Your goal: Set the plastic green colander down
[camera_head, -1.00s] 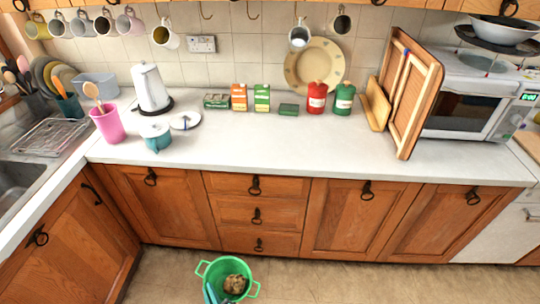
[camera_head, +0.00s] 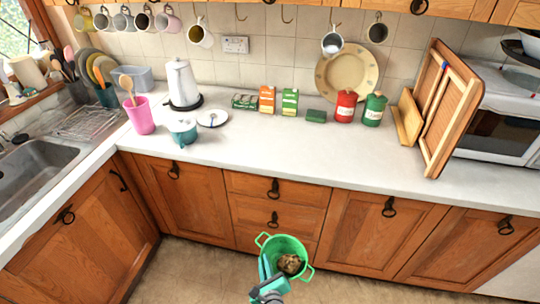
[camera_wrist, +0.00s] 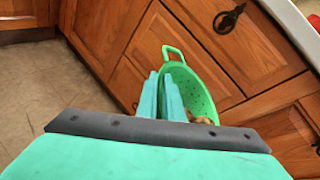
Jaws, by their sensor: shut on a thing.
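The green plastic colander (camera_head: 295,245) has two loop handles and holds a brown lumpy thing (camera_head: 290,263). In the head view it is low in the picture, in front of the drawers and below the counter top. My gripper (camera_head: 266,272) is shut on the colander's left side. In the wrist view the teal fingers of my gripper (camera_wrist: 172,95) are at the wall of the colander (camera_wrist: 203,88), which looks tilted there. The brown thing (camera_wrist: 203,120) is partly hidden behind the gripper body.
The white counter (camera_head: 270,150) has a clear front strip. A pink utensil pot (camera_head: 140,115) and teal pot (camera_head: 182,132) are left. The sink (camera_head: 35,175) is far left.

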